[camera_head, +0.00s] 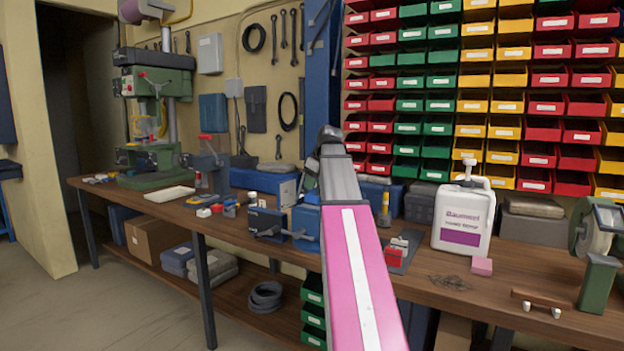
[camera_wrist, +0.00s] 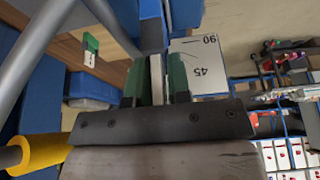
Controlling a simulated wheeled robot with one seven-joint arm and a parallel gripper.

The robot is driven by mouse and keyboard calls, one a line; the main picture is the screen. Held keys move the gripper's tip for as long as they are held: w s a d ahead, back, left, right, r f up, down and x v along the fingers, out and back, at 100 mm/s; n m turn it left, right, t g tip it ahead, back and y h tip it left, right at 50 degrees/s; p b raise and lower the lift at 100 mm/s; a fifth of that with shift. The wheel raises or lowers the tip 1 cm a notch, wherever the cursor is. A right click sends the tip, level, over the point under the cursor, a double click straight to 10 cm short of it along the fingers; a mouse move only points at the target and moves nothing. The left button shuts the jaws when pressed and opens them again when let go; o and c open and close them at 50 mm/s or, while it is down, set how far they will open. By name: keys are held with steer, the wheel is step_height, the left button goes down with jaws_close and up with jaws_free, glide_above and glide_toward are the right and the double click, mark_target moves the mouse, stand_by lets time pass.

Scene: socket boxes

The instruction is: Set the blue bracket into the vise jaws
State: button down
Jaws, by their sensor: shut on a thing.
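My gripper (camera_wrist: 156,85) is shut, with its green-padded fingers on either side of a narrow piece. I take this piece to be the blue bracket (camera_wrist: 151,32); a pale strip shows between the pads and a blue-grey part beyond them. A blue vise (camera_head: 305,222) sits on the bench, left of my pink arm in the head view. My arm hides my fingertips and part of the vise area there. In the wrist view, blue surfaces lie just beyond the held piece, but I cannot tell whether it touches the jaws.
A pale plate marked 90 and 45 (camera_wrist: 200,62) stands behind the fingers. On the wooden bench (camera_head: 510,300) are a green drill press (camera_head: 150,100), a white jug (camera_head: 463,215) and a pink block (camera_head: 482,266). Colored bins (camera_head: 484,78) cover the wall.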

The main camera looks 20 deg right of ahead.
steer(key=shift+f, duration=2.1)
steer(key=c, duration=1)
jaws_free()
steer(key=shift+r, duration=0.1)
steer(key=shift+d+r, duration=0.15)
steer(key=shift+r, duration=0.1)
steer(key=v, duration=1)
steer(key=shift+s, duration=0.3)
